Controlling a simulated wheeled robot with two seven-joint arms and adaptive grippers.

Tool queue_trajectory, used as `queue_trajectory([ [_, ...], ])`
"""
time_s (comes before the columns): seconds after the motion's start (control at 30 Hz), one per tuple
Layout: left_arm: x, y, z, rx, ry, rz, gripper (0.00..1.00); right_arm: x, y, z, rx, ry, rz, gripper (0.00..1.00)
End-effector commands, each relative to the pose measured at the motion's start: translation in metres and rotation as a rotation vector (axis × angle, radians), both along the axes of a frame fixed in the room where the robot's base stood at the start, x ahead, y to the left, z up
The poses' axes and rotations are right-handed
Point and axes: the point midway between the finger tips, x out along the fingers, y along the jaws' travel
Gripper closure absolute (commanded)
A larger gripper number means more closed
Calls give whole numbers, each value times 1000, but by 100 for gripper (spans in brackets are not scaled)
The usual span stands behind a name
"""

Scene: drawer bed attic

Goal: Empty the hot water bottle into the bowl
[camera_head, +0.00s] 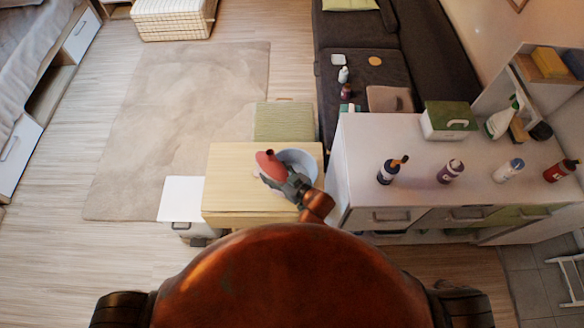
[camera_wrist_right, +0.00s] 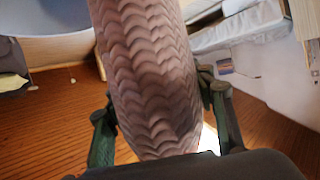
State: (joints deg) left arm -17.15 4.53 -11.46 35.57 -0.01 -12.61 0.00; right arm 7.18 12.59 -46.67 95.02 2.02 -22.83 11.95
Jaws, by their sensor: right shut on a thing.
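The red hot water bottle (camera_head: 269,162) is in my right gripper (camera_head: 277,175), above the light wooden table (camera_head: 234,189). Its narrow neck points away from me, toward the top of the head view. In the right wrist view the bottle's ribbed side (camera_wrist_right: 150,75) stands between the two fingers of my gripper, which are shut on it. The pale blue-grey bowl (camera_head: 304,161) is on the table, just right of the bottle and partly hidden by the bottle and my gripper. No water can be made out. My left gripper is not in view.
A white cabinet (camera_head: 400,150) with several bottles (camera_head: 450,170) and a green-topped box (camera_head: 448,121) stands right of the table. A dark sofa (camera_head: 365,60) lies beyond. The table's left part is bare.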

Motion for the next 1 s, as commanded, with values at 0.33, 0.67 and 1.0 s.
queue_trajectory([
  [0.33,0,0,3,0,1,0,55,-2,6,-4,4,-2,17,83],
  [0.67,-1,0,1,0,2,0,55,-3,6,-3,50,43,15,83],
  [1.0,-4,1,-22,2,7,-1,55,-7,9,-17,168,162,15,83],
])
